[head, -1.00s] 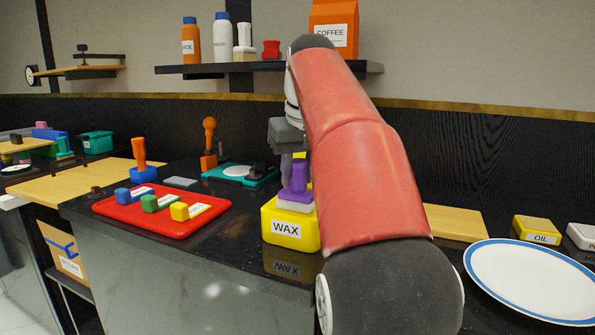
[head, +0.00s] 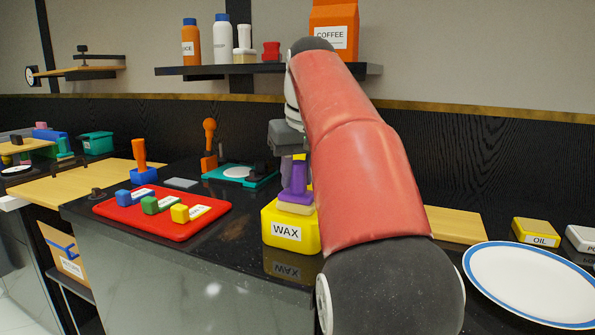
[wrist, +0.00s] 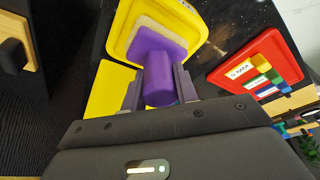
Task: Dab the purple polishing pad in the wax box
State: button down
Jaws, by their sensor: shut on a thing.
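The purple polishing pad (head: 297,181) is upright, with a purple handle, a purple plate and a tan underside. My gripper (wrist: 158,88) is shut on the handle of the polishing pad, which also shows in the wrist view (wrist: 153,50). The yellow wax box (head: 275,240), labelled WAX, stands on the black counter directly under the pad. The pad's underside is at the box's top; I cannot tell whether it is pressing on the wax. In the wrist view the yellow wax box (wrist: 124,22) surrounds the pad's far edge. My arm hides the box's right side.
A red tray (head: 118,209) with coloured, labelled blocks lies left of the box. A teal tray (head: 215,172) is behind it. A blue-rimmed plate (head: 530,282) and a yellow OIL box (head: 535,230) are at right. A shelf (head: 200,71) hangs above.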

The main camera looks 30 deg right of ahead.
jog(key=shift+r+p, duration=1.55)
jog(key=shift+r, duration=1.8)
